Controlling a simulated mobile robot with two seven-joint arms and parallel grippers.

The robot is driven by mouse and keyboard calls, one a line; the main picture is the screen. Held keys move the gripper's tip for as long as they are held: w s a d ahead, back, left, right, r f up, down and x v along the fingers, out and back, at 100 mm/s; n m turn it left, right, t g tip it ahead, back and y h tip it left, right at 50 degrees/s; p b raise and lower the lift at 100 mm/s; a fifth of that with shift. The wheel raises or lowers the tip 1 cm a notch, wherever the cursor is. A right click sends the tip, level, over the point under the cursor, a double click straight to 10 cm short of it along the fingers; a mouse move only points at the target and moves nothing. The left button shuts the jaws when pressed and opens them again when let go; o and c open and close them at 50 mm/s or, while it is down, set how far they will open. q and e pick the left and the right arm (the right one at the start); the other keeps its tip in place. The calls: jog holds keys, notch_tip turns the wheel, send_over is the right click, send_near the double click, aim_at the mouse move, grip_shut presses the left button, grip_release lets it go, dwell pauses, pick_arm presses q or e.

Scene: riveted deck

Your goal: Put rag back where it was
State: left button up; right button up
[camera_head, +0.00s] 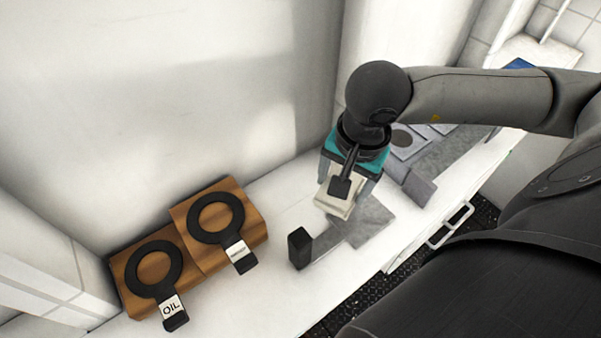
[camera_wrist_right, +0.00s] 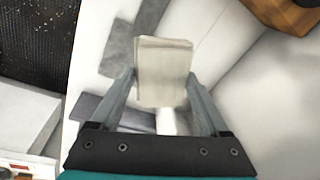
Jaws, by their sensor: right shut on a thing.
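The rag (camera_wrist_right: 164,62), a cream folded pad, is between the two fingers of my right gripper (camera_wrist_right: 162,80) in the right wrist view. In the head view the rag (camera_head: 335,203) hangs below my right gripper (camera_head: 346,183), over the white counter (camera_head: 292,199). I cannot tell whether the rag touches the surface. My left gripper is not in view.
A stepped wooden block (camera_head: 252,212) at the left bears two black rings with tags, one reading OIL (camera_head: 170,307). Grey pieces (camera_head: 418,187) lie to the right. The counter's front edge is close.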

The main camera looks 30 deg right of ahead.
jog(key=p, duration=0.3)
send_near(300, 175)
jog(key=r, duration=0.1)
jog(key=shift+w+f+p, duration=0.15)
jog(key=shift+f+p, duration=0.05)
jog(key=shift+f, duration=0.25)
jog(key=shift+w+f+p, duration=0.2)
jog(key=shift+f, duration=0.3)
notch_tip(300, 175, down, 4)
jog(key=shift+r+p, duration=0.1)
jog(key=shift+p, duration=0.2)
jog(key=shift+w+f+p, duration=0.15)
jog(key=shift+f+p, duration=0.15)
jog(key=shift+f, duration=0.3)
jog(key=o, duration=1)
jog(key=shift+f, duration=0.1)
jog(key=shift+o, duration=0.2)
